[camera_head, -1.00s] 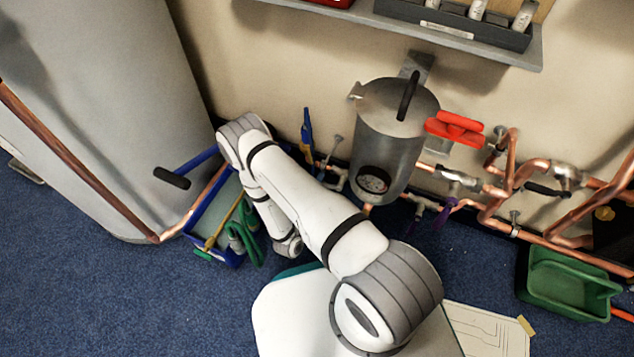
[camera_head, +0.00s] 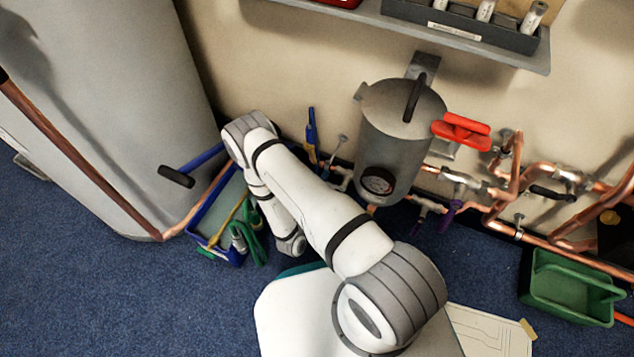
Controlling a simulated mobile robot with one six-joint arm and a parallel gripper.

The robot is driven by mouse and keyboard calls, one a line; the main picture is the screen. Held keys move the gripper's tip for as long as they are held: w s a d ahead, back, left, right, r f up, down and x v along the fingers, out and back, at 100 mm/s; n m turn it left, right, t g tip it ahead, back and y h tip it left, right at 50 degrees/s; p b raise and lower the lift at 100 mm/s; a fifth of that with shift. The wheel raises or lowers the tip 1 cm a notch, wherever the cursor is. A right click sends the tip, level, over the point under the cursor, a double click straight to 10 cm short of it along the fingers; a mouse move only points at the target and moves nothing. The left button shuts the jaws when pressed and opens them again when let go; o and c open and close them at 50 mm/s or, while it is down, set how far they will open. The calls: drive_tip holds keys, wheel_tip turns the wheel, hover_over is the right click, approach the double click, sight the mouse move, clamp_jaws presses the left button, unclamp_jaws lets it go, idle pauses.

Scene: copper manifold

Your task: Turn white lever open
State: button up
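I cannot clearly make out a white lever. A small pale grey-white handle (camera_head: 342,140) sticks up from the pipes left of the grey tank, and I cannot tell if it is the white lever. Other levers show in red (camera_head: 461,131), purple (camera_head: 449,214), black (camera_head: 552,193) and blue (camera_head: 311,130). My white arm folds across the middle, its elbow up at the left and its wrist low beside the blue tray. My gripper is not visible; it is out of sight beyond the wrist.
A grey tank (camera_head: 393,139) with a gauge (camera_head: 377,181) stands at the pipes. Copper pipes (camera_head: 560,240) run along the right wall. A blue tray (camera_head: 212,215) with green-handled tools and a green bin (camera_head: 570,290) are on the floor. A shelf (camera_head: 470,48) overhangs above.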

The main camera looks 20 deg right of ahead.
wheel_tip(320, 180, up, 10)
drive_tip(key=p, duration=0.4)
drive_tip(key=shift+p, duration=0.35)
